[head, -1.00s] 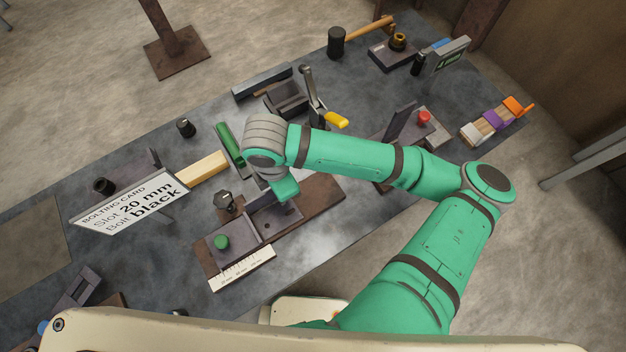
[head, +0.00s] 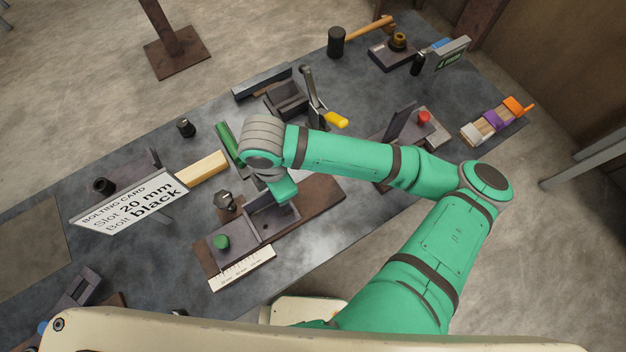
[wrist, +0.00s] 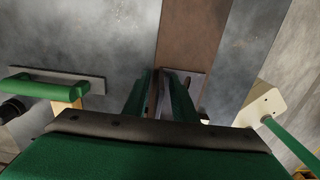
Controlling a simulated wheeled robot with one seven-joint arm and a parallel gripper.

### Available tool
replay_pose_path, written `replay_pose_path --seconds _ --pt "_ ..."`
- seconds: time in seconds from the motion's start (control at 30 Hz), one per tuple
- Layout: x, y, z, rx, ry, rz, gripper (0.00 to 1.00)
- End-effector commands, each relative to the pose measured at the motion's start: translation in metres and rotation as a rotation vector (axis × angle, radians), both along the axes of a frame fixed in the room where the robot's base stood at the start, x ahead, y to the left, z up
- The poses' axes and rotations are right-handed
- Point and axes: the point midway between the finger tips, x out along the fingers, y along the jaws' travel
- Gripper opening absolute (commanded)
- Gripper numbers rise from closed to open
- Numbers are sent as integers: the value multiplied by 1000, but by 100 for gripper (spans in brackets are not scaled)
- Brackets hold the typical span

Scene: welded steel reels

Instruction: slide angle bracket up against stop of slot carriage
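The slot carriage is a brown-based fixture on the bench, with a dark grey plate, a green knob (head: 221,242) and a white scale strip (head: 242,268) at its near left end. The angle bracket (head: 273,222) looks like a dark grey angled piece on the brown base (head: 322,197), partly hidden by my arm. My gripper is over it; the head view hides the fingertips behind the green hand. In the wrist view my gripper's two fingers (wrist: 158,85) are close together with a thin dark upright plate between them. The contact at the stop cannot be made out.
A dark knob (head: 224,201) stands beside the carriage. A bolting card (head: 130,207) reads slot 20 mm, bolt black.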

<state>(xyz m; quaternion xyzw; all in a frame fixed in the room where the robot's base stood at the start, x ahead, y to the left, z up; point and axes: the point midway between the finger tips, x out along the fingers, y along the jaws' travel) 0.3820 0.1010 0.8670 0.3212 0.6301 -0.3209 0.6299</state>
Motion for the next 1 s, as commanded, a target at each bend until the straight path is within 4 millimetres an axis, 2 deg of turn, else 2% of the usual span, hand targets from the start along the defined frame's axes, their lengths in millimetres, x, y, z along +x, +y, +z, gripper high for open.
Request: replay_pose_path --seconds 0.37,0.47,0.8,1.0 --pt "0 0 4 -1 -1 0 26" --pt "1 0 15 0 -1 1 26" --pt "1 0 77 -2 -4 2 26" --pt "1 0 101 0 -2 1 26"
